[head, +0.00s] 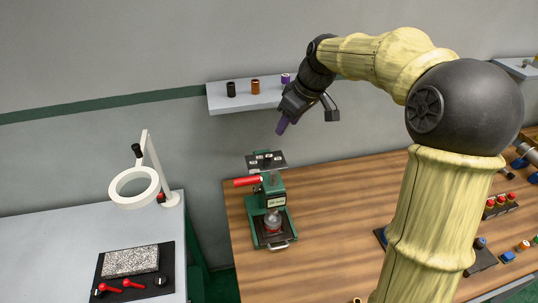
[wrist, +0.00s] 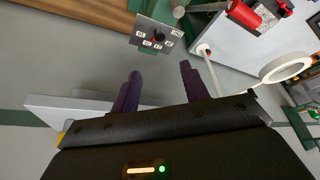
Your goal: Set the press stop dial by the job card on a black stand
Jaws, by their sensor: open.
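The green press (head: 272,212) stands on the left end of the wooden bench, with a red handle (head: 247,181) pointing left. On its top is a dark grey dial plate (head: 265,161). In the wrist view the plate (wrist: 146,32) carries a black dial knob (wrist: 158,36) with several small white labels around it; their marks are too small to read. My gripper (head: 281,127) is open and empty, above and slightly right of the plate. Its purple fingers (wrist: 160,72) are apart and do not touch the plate. I cannot make out a job card on a black stand in either view.
A wall shelf (head: 222,104) behind my gripper holds a black, an orange and a purple cylinder. A grey table (head: 60,235) at left bears a white ring lamp (head: 134,202) and a black mat with red levers.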

